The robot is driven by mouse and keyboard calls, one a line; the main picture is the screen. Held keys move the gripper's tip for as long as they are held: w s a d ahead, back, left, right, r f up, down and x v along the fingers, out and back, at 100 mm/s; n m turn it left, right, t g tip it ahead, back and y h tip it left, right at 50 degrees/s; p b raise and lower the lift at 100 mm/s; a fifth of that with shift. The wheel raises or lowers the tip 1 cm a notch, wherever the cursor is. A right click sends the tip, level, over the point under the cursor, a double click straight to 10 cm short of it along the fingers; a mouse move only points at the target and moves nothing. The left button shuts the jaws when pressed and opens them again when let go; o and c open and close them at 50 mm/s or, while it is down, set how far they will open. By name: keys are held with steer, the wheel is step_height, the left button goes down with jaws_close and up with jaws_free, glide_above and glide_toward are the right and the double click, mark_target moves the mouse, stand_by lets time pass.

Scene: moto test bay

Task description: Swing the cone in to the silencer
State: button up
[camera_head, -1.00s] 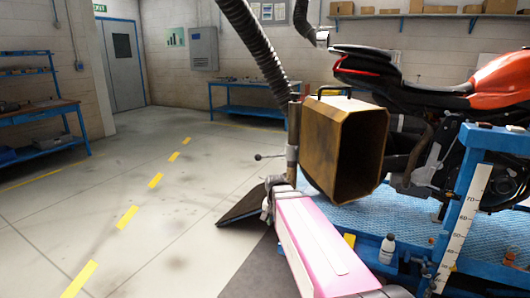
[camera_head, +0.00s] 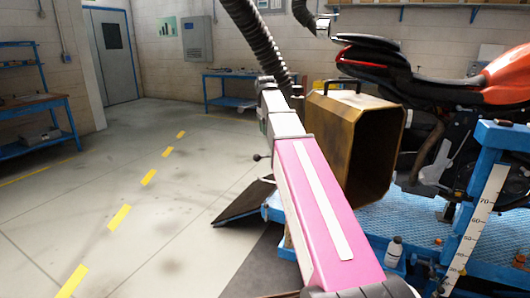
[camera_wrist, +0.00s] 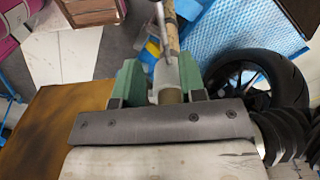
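The brass-coloured, box-shaped cone (camera_head: 314,135) hangs beside the rear of the motorcycle, its dark mouth facing right. It has a black handle (camera_head: 344,82) on top. A corrugated hose (camera_head: 257,45) comes down on its left. Exhaust parts (camera_head: 424,123) show just right of the cone; I cannot pick out the silencer clearly. My gripper (camera_head: 268,84) is raised left of the cone, in front of the hose. In the wrist view, my green fingers (camera_wrist: 160,78) stand apart with a tan post (camera_wrist: 172,35) between them; contact is unclear. The cone's side (camera_wrist: 58,112) shows at left.
The motorcycle (camera_head: 440,87) stands on a blue lift (camera_head: 470,258) with an upright scale (camera_head: 478,225). A small bottle (camera_head: 393,252) stands near the lift's edge. A dark ramp (camera_head: 243,204) lies left of it. The floor at left is clear. Workbenches (camera_head: 40,128) line the walls.

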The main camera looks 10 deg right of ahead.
step_height(320, 180, down, 10)
steer(key=shift+s+f, duration=0.1)
steer(key=shift+f, duration=0.15)
stand_by(0.4)
jaws_close()
